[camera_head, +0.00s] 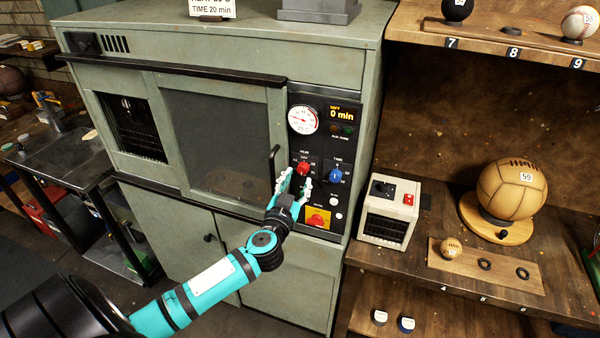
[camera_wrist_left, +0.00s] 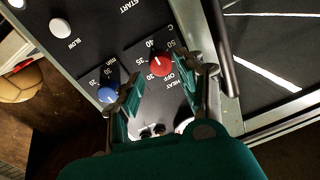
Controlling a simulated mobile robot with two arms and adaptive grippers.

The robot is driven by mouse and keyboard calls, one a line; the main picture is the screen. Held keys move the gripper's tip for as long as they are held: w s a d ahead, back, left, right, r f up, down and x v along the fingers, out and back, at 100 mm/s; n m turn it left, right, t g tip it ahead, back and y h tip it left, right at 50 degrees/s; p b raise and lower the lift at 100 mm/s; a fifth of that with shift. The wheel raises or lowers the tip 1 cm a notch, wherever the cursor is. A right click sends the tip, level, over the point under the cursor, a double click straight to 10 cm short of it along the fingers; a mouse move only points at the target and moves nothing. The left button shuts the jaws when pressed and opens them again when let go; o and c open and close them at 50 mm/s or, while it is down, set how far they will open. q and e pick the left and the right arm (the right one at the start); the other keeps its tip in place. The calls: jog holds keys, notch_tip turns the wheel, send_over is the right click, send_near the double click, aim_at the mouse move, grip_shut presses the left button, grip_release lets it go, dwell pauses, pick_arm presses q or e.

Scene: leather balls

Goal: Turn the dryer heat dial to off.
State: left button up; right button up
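The dryer (camera_head: 210,130) is a grey-green cabinet with a black control panel. Its red heat dial (camera_head: 303,168) sits at the panel's left, below the round gauge. The red dial (camera_wrist_left: 160,65) also shows in the left wrist view, ringed by numbers and the word OFF. Its exact pointer setting is too small to tell. My left gripper (camera_head: 294,182) is open just in front of the panel, with its fingertips close to the red dial. In the left wrist view, my left gripper (camera_wrist_left: 168,86) has its fingers spread, the dial showing between them. Contact cannot be told. My right gripper is not in view.
A blue time dial (camera_head: 336,175) is right of the heat dial; a red-and-yellow switch (camera_head: 318,218) is below. The display (camera_head: 342,114) reads 0 min. A dark door handle (camera_head: 275,165) stands out left of the panel. A white box (camera_head: 390,212) sits on the right shelf.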

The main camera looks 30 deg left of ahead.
aim_at(302, 171)
pick_arm(q)
jog(key=shift+x, duration=1.7)
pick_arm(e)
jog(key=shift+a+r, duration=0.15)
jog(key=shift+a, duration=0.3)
pick_arm(q)
jog(key=shift+s, duration=0.1)
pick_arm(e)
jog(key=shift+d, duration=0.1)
pick_arm(q)
grip_shut()
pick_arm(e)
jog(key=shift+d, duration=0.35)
pick_arm(q)
jog(key=shift+n, duration=0.3)
